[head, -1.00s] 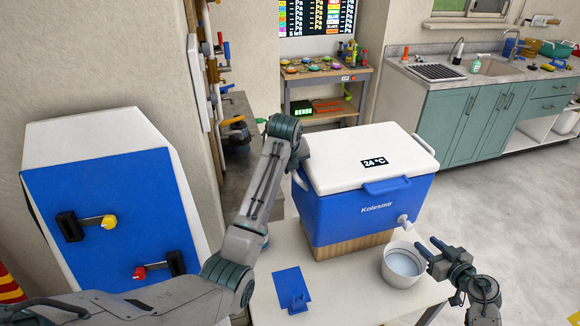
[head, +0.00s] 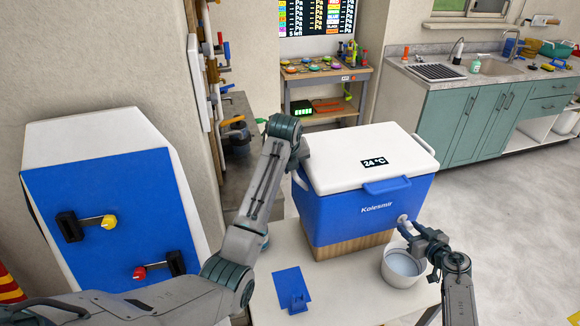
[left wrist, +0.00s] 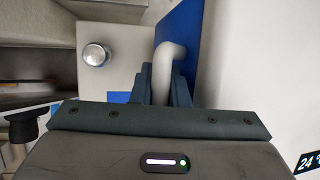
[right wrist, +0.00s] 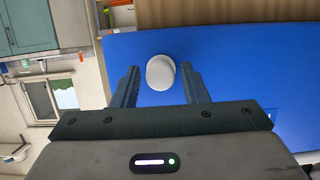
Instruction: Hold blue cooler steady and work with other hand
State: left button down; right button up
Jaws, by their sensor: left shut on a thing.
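The blue cooler (head: 345,205) with a white lid (head: 350,145) stands on a wooden block (head: 350,247) on the white table. Its lid display reads 24 °C. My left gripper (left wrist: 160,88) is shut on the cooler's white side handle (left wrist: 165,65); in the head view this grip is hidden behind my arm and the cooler. A white tap (head: 402,219) sticks out low on the cooler's front right. My right gripper (head: 405,236) is at the tap with its fingers open. In the right wrist view the round white tap end (right wrist: 160,72) shows between the parted fingers.
A white bowl (head: 390,278) stands below the tap, close under my right gripper. A small blue stand (head: 292,289) is on the table (head: 345,292) at left. A blue and white panel (head: 110,215) with two valve handles leans at far left. Floor at right is clear.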

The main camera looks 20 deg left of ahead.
grip_shut()
jog(key=shift+w+a, duration=0.4)
jog(key=shift+w, duration=0.15)
jog(key=shift+o, duration=0.4)
grip_release()
jog(key=s+d, duration=0.4)
jog(key=s, duration=0.1)
jog(key=shift+s, duration=0.25)
jog(key=shift+s+d, duration=0.1)
jog(key=shift+d, duration=0.05)
